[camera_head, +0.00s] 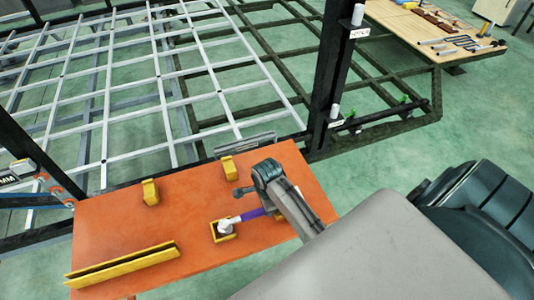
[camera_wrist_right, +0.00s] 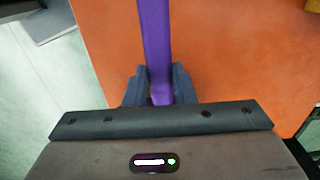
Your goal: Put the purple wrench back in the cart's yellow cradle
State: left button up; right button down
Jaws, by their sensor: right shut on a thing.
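The purple wrench (camera_head: 252,214) lies low over the orange cart top (camera_head: 190,205). Its pale head (camera_head: 229,225) is at a small yellow cradle (camera_head: 223,238) near the cart's front edge. I cannot tell whether the head rests in the cradle or is just above it. My right gripper (camera_head: 272,208) is shut on the wrench's handle, partly hidden by my own arm. In the right wrist view the purple handle (camera_wrist_right: 154,40) runs between the fingers (camera_wrist_right: 157,85) over the orange surface. My left gripper is not in view.
Two yellow blocks (camera_head: 150,192) and (camera_head: 229,167) stand toward the cart's back. A long yellow channel (camera_head: 125,266) lies at the front left. The chassis frame and a dark post (camera_head: 330,90) stand behind. A wooden bench (camera_head: 430,30) with tools is far right.

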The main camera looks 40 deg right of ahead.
jog(key=shift+p, duration=0.4)
dwell(0.5)
jog(key=c, duration=0.6)
grip_release()
jog(key=shift+c, duration=0.2)
jog(key=shift+r, duration=4)
jog(key=shift+s, duration=0.1)
